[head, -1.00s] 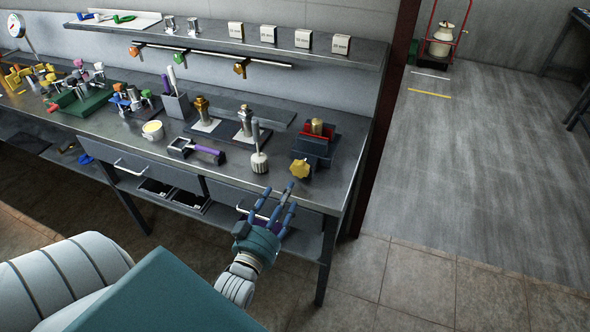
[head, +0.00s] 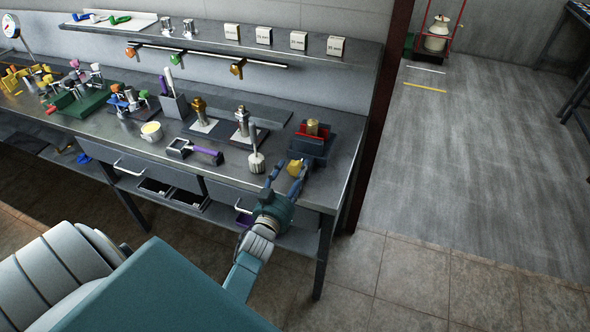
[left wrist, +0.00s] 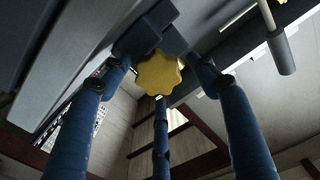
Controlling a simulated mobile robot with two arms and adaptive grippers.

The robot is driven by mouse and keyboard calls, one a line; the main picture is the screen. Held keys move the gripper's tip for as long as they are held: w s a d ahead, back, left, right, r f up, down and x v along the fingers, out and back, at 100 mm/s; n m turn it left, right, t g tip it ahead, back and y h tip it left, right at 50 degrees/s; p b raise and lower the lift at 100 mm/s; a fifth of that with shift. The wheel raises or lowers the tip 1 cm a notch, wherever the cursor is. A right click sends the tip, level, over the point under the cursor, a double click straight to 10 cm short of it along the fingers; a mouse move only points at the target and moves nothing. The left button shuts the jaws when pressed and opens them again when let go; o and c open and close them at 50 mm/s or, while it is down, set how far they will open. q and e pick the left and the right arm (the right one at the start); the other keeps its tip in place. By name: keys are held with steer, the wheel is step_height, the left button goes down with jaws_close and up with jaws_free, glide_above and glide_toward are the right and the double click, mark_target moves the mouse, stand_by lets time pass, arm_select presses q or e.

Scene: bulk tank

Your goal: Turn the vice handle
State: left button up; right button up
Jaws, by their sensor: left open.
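The vice (head: 312,143) is dark blue with red jaws and stands at the right end of the workbench. A brass cylinder (head: 313,127) sits upright between its jaws. The yellow lobed vice handle (head: 295,168) is on its front side. It also shows in the left wrist view (left wrist: 160,74), face on. My left gripper (head: 286,178) is open, its blue fingers spread around the handle. In the left wrist view the fingers (left wrist: 160,105) stand apart from the handle, with gaps visible. My right gripper is not in view.
A brush with a pale head (head: 256,162) stands just left of the handle. A purple-handled tool (head: 206,154) lies farther left on the workbench (head: 222,175). A shelf (head: 220,43) runs above the bench. Open floor lies to the right.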

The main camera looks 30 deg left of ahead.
arm_select(q)
steer(key=shift+w+a, duration=0.1)
steer(key=shift+w, duration=0.2)
steer(key=c, duration=1.2)
steer(key=shift+o, duration=0.2)
steer(key=m+b, duration=0.1)
steer(key=m, duration=0.1)
steer(key=shift+w+r+m, duration=0.1)
steer(key=shift+r+m, duration=0.05)
steer(key=shift+m, duration=0.25)
steer(key=shift+r+m, duration=0.15)
steer(key=shift+m, duration=0.95)
steer(key=o, duration=1.1)
steer(key=shift+o, duration=0.3)
steer(key=shift+d, duration=0.2)
